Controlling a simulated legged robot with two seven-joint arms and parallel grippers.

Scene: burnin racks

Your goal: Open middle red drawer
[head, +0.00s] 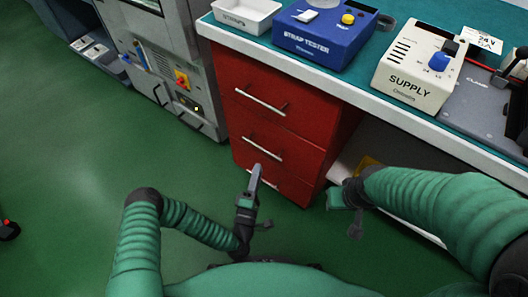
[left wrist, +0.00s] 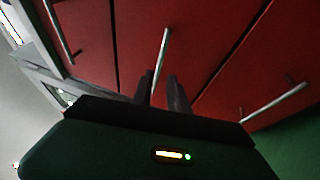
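The red drawer unit (head: 285,125) under the bench has three stacked drawers, all looking closed. The middle drawer has a silver bar handle (head: 262,147). In the left wrist view the middle handle (left wrist: 163,55) runs down into the gap between the fingers of my left gripper (left wrist: 164,90). The fingers are apart, one on each side of the bar; I cannot tell whether they touch it. In the head view my left gripper (head: 256,172) is in front of the lower drawers and partly hides the bottom handle. My right gripper (head: 347,208) is right of the unit, its fingers unclear.
The bench top above holds a white tray (head: 246,14), a blue strap tester (head: 325,32) and a white supply box (head: 418,68). A grey machine (head: 165,70) stands left of the drawers.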

